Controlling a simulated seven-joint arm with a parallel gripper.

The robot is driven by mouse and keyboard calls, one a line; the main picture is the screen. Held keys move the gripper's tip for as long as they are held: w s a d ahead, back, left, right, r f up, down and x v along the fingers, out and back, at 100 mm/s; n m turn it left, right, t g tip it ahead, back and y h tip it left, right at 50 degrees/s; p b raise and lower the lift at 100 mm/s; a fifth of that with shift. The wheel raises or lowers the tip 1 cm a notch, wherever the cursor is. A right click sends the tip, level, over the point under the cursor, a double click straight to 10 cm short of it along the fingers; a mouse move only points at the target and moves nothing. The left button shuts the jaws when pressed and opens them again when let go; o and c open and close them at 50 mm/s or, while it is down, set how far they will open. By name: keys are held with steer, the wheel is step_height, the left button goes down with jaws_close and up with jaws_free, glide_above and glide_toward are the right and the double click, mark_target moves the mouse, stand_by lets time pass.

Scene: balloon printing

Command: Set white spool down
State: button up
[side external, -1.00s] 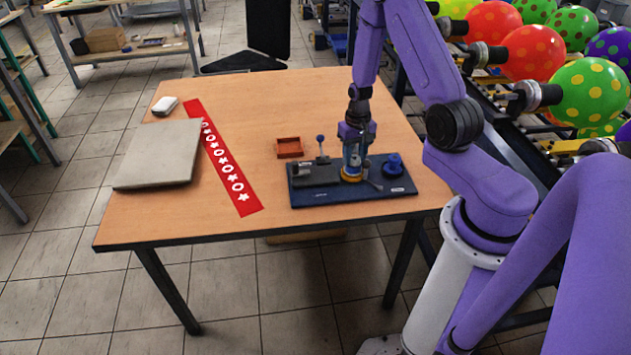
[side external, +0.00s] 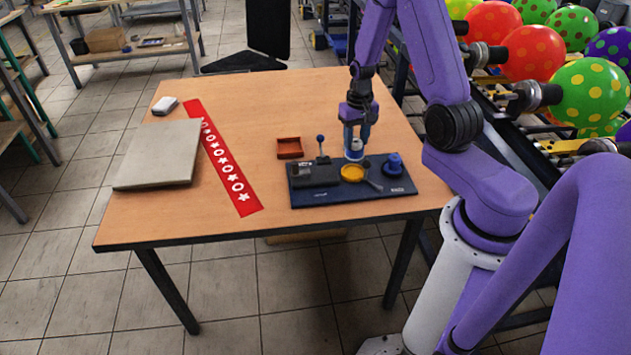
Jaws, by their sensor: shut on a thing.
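My gripper (side external: 356,147) points down over the back edge of the dark blue board and is shut on the white spool (side external: 356,146). The dark blue board (side external: 335,198) lies on the wooden table (side external: 250,105). A yellow round piece (side external: 352,173) sits on the board just in front of my gripper.
On the board are a blue knob (side external: 394,165) at right and a grey block at left. A blue-topped peg (side external: 320,146) and an orange tray (side external: 290,148) stand behind it. A red strip (side external: 222,160) and grey slab (side external: 158,155) lie left. The table's middle is mostly clear.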

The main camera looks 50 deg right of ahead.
steer(key=shift+r, duration=0.25)
